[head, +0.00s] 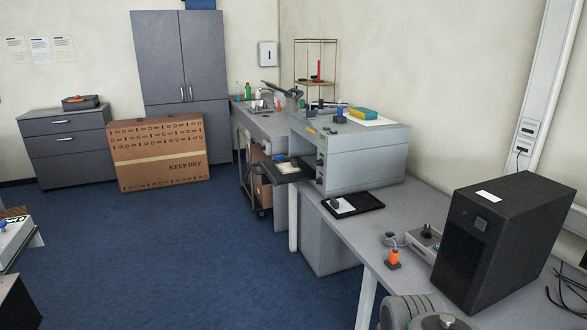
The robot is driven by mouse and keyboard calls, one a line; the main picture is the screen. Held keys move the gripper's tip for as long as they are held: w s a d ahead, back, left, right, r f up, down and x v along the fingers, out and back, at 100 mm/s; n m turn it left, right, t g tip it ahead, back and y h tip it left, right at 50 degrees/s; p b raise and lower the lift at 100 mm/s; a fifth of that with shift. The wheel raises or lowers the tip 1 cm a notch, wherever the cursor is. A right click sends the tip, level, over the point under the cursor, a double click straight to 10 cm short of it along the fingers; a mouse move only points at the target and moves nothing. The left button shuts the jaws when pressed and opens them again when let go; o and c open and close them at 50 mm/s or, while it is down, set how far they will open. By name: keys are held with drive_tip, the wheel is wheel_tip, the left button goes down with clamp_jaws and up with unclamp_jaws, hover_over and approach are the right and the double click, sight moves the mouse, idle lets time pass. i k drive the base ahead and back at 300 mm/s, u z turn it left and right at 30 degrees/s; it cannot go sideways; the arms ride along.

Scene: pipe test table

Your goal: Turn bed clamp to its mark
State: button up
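I cannot make out for sure which item is the bed clamp, and I see no clear mark for it. At the left edge, a partly cut-off white unit (14,236) carries a small blue knob-like part (4,224). On the right bench, a small light grey device (424,243) with a dark knob sits beside the black tower. A large grey machine (362,160) has more knobs on its front and a blue-topped part on its top. My gripper is not in view; a grey rounded part at the bottom edge may be my arm.
The right bench (350,228) holds a black tower (500,240), an orange item (393,258) and a black tray (353,204). An open drawer (287,170) juts out from the machine. A cardboard box (158,153) stands by the cabinets. The blue floor (190,255) is clear.

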sight(280, 158)
drive_tip(key=u, duration=0.2)
drive_tip(key=i, duration=2.55)
drive_tip(key=u, duration=0.95)
drive_tip(key=i, duration=1.95)
drive_tip(key=u, duration=0.5)
